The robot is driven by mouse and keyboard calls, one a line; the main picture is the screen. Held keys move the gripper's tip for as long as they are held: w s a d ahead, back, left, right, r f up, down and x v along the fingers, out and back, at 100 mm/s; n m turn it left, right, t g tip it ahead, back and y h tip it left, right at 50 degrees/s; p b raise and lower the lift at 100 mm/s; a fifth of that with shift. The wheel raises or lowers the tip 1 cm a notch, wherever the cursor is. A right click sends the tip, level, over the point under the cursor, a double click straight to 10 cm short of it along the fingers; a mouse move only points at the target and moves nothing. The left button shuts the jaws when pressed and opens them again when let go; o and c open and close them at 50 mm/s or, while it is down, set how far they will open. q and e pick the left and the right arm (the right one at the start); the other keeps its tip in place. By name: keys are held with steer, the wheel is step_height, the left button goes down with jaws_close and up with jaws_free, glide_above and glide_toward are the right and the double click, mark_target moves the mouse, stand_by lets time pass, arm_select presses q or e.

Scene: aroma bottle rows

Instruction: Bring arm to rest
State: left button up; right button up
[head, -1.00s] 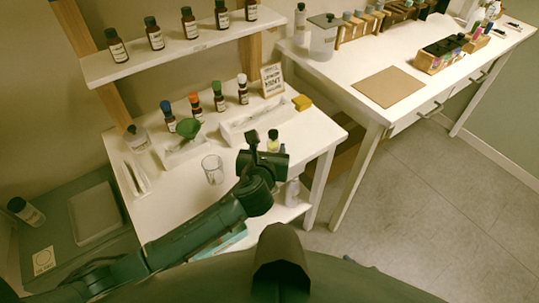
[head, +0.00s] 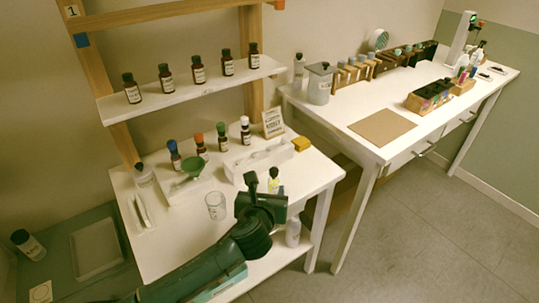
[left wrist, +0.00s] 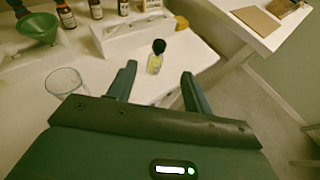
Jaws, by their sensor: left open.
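My left gripper (left wrist: 158,85) is open and empty in the left wrist view, its two fingers apart. A small clear bottle with a black cap and yellowish liquid (left wrist: 155,62) stands upright on the white table beyond the fingertips. In the head view my left gripper (head: 262,186) is over the front right part of the white table (head: 180,232) and partly hides this bottle (head: 274,182). A glass beaker (head: 215,206) stands on the table left of the gripper. My right gripper shows in neither view.
A green funnel (head: 194,165), several dropper bottles and a white tray (head: 258,158) stand behind the gripper. A shelf (head: 190,88) with a row of brown bottles is above. A second white table (head: 340,112) stands right. Open floor lies at the front right.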

arm_select(q)
steer(key=s+a+f+n+g+h, duration=0.2)
steer(key=s+a+f+n+g, duration=0.1)
steer(key=s+f+n, duration=1.1)
steer(key=s+a+f+n, duration=0.1)
steer(key=s+a+n, duration=0.9)
steer(key=n, duration=1)
steer(key=shift+s+g+y, duration=0.3)
steer(key=shift+s+g, duration=0.1)
steer(key=shift+s, duration=0.1)
